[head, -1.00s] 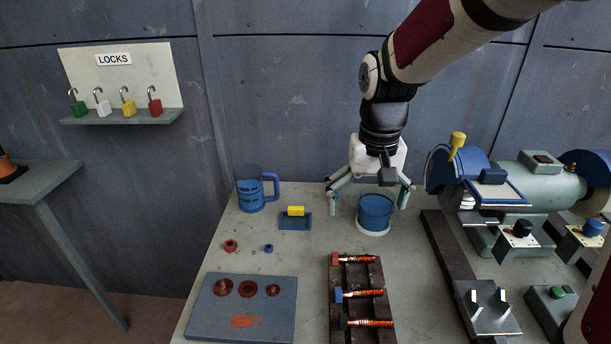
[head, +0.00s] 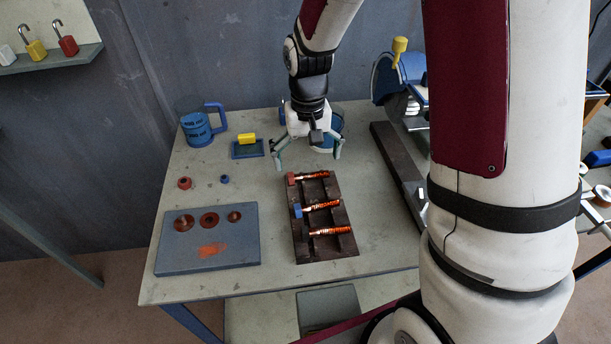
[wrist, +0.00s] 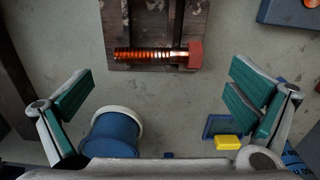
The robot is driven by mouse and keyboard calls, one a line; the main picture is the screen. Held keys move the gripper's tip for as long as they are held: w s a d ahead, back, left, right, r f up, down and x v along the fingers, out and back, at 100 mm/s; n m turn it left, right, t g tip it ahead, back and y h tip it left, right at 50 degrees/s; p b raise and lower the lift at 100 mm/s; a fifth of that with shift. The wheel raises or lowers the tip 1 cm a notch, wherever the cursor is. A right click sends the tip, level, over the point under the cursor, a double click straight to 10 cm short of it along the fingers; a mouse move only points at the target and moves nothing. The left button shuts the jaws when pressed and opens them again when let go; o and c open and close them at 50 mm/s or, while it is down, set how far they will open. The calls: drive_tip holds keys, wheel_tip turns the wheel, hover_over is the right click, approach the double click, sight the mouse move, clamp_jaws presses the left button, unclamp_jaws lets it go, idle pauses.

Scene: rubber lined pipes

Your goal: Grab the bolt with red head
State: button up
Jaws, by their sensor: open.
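The bolt with the red head (head: 291,179) lies across the far end of a dark bolt rack (head: 348,246), its orange threaded shank pointing right. In the wrist view the red bolt head (wrist: 195,54) is at the upper right and the threaded shank runs left, lying across the rack. My gripper (head: 308,165) is open and empty, just behind the far end of the rack, apart from the bolt. In the wrist view the fingers of my gripper (wrist: 160,95) stand wide apart at left and right, with the bolt ahead of them.
A blue-headed bolt (head: 297,211) and another bolt (head: 330,231) lie nearer on the rack. A blue cup (wrist: 112,132) stands close to my left finger; a yellow block (wrist: 227,142) is near the right one. A plate with round holes (head: 208,255) lies left of the rack.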

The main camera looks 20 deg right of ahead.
sight(309, 174)
wheel_tip(309, 174, down, 5)
drive_tip(key=shift+s+d+r, duration=0.1)
drive_tip(key=shift+d, duration=0.05)
drive_tip(key=c, duration=1.3)
drive_tip(key=shift+r, duration=0.1)
